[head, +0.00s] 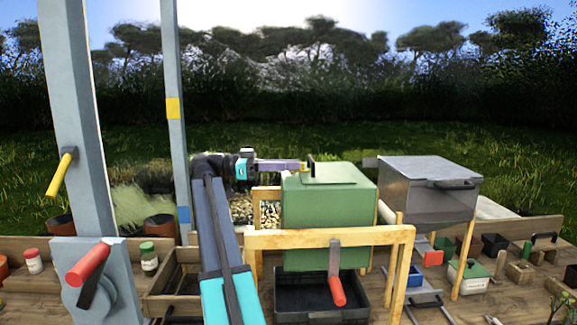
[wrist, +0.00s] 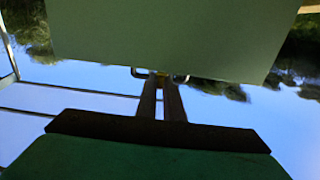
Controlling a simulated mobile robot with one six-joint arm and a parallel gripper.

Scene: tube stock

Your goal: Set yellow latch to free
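A yellow lever (head: 62,172), the likely yellow latch, sticks out from the tall grey-blue post at the left of the head view, slanting down to the left. My gripper (head: 303,165) is well to its right, beside the dark upright handle (head: 311,160) on top of the green box (head: 328,195). In the wrist view my two narrow fingers (wrist: 160,80) lie close together, with their tips at a thin dark handle under a pale green panel (wrist: 165,35). Whether they grip it is unclear. The yellow lever is not visible in the wrist view.
A red-handled lever (head: 88,265) sits lower on the left post, and another red handle (head: 337,290) hangs from the wooden frame (head: 330,238). A grey box (head: 430,190) stands right of the green box. Jars, trays and small boxes crowd the bench.

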